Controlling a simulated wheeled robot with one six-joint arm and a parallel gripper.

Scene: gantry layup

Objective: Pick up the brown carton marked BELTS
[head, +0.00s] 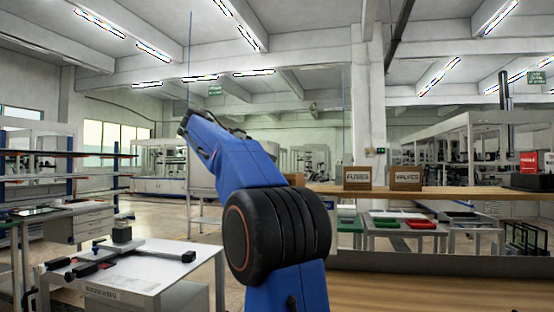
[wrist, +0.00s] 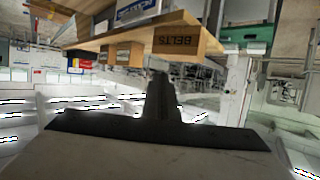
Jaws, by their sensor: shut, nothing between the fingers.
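The brown carton marked BELTS (wrist: 178,40) shows in the wrist view, upside down, at the end of a wooden shelf. In the wrist view my gripper (wrist: 159,80) is a dark shape pointing toward the shelf. Its fingers are together with nothing between them, and it looks apart from the carton. In the head view my blue arm reaches up and left, and the fingers are not clear. A brown edge (head: 296,180) shows just behind the arm there; I cannot tell whether it is the BELTS carton.
Cartons marked FUSES (head: 357,178) and VALVES (head: 406,178) stand on a wooden shelf (head: 460,193), with a black box with a red top (head: 530,178) farther right. A white table (head: 140,275) with dark fixtures is at lower left. Red and green trays (head: 420,224) lie behind the shelf.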

